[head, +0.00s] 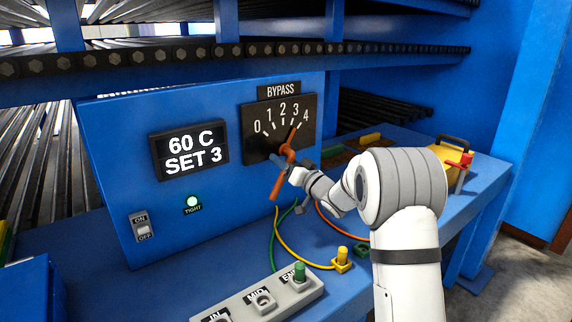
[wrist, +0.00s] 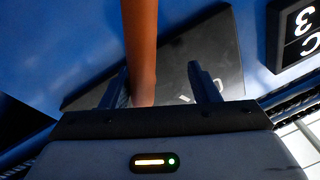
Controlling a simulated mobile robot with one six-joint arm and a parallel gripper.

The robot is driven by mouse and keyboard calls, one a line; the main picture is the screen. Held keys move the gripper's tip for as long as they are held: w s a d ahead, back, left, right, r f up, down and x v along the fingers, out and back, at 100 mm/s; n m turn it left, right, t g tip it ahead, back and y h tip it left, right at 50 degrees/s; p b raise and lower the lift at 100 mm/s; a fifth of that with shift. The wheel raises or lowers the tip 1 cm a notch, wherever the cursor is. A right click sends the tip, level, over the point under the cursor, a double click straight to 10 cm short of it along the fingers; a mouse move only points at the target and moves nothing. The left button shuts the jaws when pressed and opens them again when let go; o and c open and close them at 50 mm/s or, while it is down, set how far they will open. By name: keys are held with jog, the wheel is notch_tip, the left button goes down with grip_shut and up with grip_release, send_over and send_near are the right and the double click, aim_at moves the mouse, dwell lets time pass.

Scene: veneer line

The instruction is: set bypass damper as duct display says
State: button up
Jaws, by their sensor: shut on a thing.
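The duct display (head: 188,150) on the blue duct box reads "60 C SET 3". To its right is the black bypass dial plate (head: 255,145), marked 0 to 4. The orange damper lever (head: 275,188) slants across the dial; its upper pointed end lies by the 3 and 4 marks, and I cannot tell exactly which. My gripper (head: 283,163) is shut on the lever near its pivot, hiding part of it. In the wrist view the lever (wrist: 140,45) passes between my fingers (wrist: 163,90), with the dial plate behind.
The box has an ON/OFF switch (head: 142,226) and a lit green TIGHT lamp (head: 193,201). In front is a grey socket strip (head: 262,300) with a green plug in END. A yellow plug (head: 342,258) and loose cables lie on the blue bench. A yellow case (head: 452,158) stands right.

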jog(key=shift+a+r, duration=0.1)
jog(key=shift+r, duration=0.5)
jog(key=shift+s+d+f+b, duration=0.25)
jog(key=shift+s+f+b, duration=0.05)
jog(key=b+v, duration=0.3)
jog(key=v, duration=0.5)
jog(key=shift+s+f, duration=0.4)
jog(key=shift+f, duration=0.05)
jog(key=shift+a, duration=0.1)
jog(key=shift+c, duration=0.4)
